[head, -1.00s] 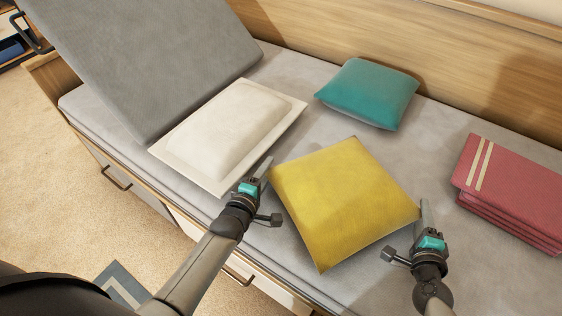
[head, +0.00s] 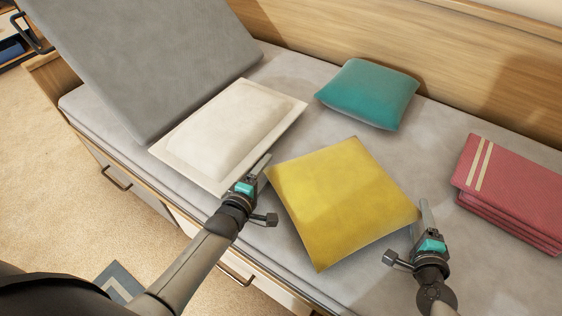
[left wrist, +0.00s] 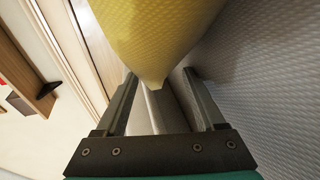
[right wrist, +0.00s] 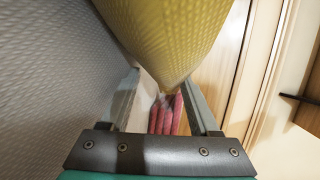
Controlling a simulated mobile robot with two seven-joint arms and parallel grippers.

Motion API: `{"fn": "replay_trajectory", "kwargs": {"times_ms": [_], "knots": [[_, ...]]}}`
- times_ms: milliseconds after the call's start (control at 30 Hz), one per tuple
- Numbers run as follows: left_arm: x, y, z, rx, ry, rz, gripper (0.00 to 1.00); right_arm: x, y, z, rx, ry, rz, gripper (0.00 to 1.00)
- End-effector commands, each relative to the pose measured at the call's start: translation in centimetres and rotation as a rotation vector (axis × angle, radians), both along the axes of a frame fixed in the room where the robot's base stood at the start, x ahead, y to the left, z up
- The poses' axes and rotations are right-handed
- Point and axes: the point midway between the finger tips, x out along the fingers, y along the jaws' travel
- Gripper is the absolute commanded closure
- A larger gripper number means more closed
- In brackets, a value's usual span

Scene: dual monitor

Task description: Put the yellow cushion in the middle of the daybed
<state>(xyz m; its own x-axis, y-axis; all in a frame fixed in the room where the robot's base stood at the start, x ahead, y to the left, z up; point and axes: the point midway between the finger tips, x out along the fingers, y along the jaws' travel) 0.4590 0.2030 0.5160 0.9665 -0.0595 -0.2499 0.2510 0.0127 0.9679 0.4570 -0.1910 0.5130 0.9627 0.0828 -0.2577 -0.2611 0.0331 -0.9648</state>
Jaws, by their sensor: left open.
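The yellow cushion (head: 343,205) lies on the grey daybed mattress (head: 465,120), turned so that its corners point left and right in the head view. My left gripper (head: 263,170) is at its left corner. In the left wrist view the yellow corner (left wrist: 152,45) hangs between two spread fingers, apart from both. My right gripper (head: 424,212) is at the right corner. In the right wrist view its fingers are also spread, with the yellow corner (right wrist: 170,40) between them. How far each corner reaches in is hard to tell.
A white cushion (head: 225,130) lies just left of my left gripper. A large grey backrest cushion (head: 150,60) lies beyond it. A teal cushion (head: 367,93) is near the wooden back panel (head: 400,35). Folded red blankets (head: 515,190) lie at right. Bare mattress shows between them.

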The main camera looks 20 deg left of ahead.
Motion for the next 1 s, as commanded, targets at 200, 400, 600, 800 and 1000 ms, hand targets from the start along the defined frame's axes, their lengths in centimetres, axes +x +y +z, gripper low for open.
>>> {"fn": "replay_trajectory", "kwargs": {"times_ms": [200,400,600,800,1000], "knots": [[-0.1,0.3,-0.3,0.005,0.008,0.004,0.23,-0.1,-0.1,-0.4,-0.001,0.008,-0.001,0.24],[-0.8,0.3,-0.2,0.004,0.010,0.004,0.23,-0.1,-0.3,-0.4,-0.003,0.008,-0.003,0.24],[-3.0,0.4,0.4,0.004,0.008,0.002,0.23,-0.1,-0.3,-0.3,-0.004,0.007,-0.004,0.24],[-5.4,0.4,1.2,0.002,0.003,0.000,0.23,-0.1,-0.4,-0.3,-0.004,0.006,-0.005,0.24],[-7.2,0.5,1.8,0.000,0.001,0.001,0.23,0.0,-0.5,-0.3,-0.005,0.006,-0.007,0.24]]}}
